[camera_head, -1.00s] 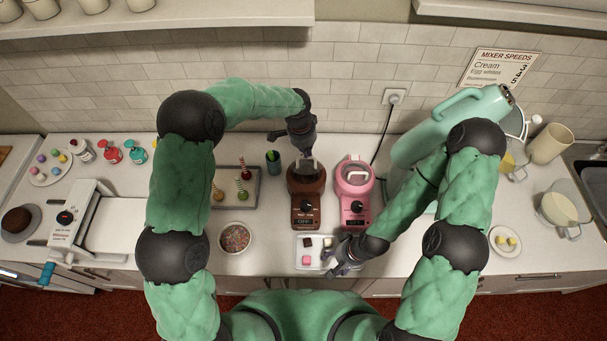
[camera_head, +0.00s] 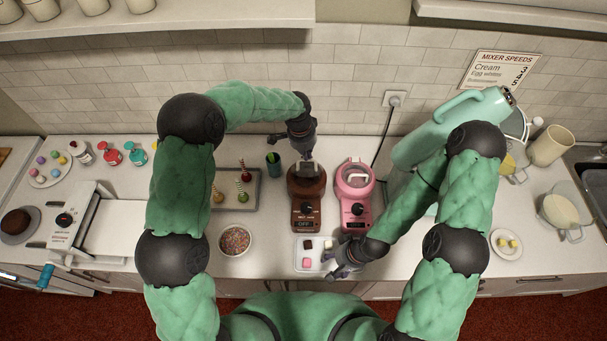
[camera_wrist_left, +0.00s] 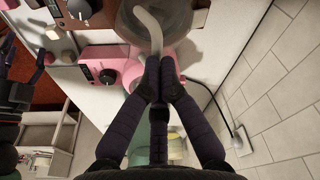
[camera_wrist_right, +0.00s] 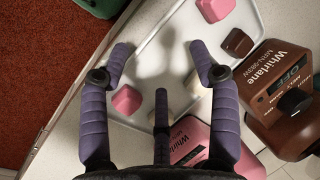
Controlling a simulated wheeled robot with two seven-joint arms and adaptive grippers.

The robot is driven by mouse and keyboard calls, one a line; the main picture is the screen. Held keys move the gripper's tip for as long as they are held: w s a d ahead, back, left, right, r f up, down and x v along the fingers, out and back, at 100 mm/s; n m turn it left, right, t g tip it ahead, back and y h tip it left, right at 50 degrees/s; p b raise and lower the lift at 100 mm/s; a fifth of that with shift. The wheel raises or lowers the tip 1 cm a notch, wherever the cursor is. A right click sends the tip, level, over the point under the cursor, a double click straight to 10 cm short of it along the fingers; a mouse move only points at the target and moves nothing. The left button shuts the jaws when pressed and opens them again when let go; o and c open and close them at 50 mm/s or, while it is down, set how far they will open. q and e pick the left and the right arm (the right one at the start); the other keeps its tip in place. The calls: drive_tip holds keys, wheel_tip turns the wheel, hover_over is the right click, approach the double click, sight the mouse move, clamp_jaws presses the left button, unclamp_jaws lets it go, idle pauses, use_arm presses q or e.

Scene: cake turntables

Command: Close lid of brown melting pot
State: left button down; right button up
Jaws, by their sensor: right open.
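The brown melting pot (camera_head: 306,205) stands on the counter, left of the pink one. Its clear lid (camera_wrist_left: 186,18) with a pale curved handle (camera_wrist_left: 151,25) shows at the top of the left wrist view. My left gripper (camera_head: 306,157) is at the back of the pot. In the left wrist view its fingertips (camera_wrist_left: 160,65) are together at the handle's end; no grip on it is clear. My right gripper (camera_wrist_right: 158,60) is open and empty over the white tray.
The pink melting pot (camera_head: 355,207) stands close right of the brown one. The white tray (camera_wrist_right: 170,30) with pink and brown blocks lies in front. A bowl of sprinkles (camera_head: 235,240) and a green cup (camera_head: 273,162) are to the left. A cord hangs behind.

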sight(307, 170)
idle(0.4)
use_arm(q)
drive_tip(key=shift+f+b, duration=0.65)
drive_tip(key=shift+f, duration=0.2)
use_arm(e)
drive_tip(key=shift+f, duration=0.65)
use_arm(q)
drive_tip(key=shift+s+f+b, duration=0.5)
drive_tip(key=shift+s, duration=0.1)
use_arm(e)
drive_tip(key=shift+f, duration=0.55)
use_arm(q)
drive_tip(key=shift+s+f+b, duration=0.45)
drive_tip(key=shift+f+b, duration=0.1)
drive_tip(key=shift+f, duration=0.1)
use_arm(e)
drive_tip(key=shift+s+f, duration=0.25)
drive_tip(key=shift+f, duration=0.3)
drive_tip(key=shift+w, duration=0.1)
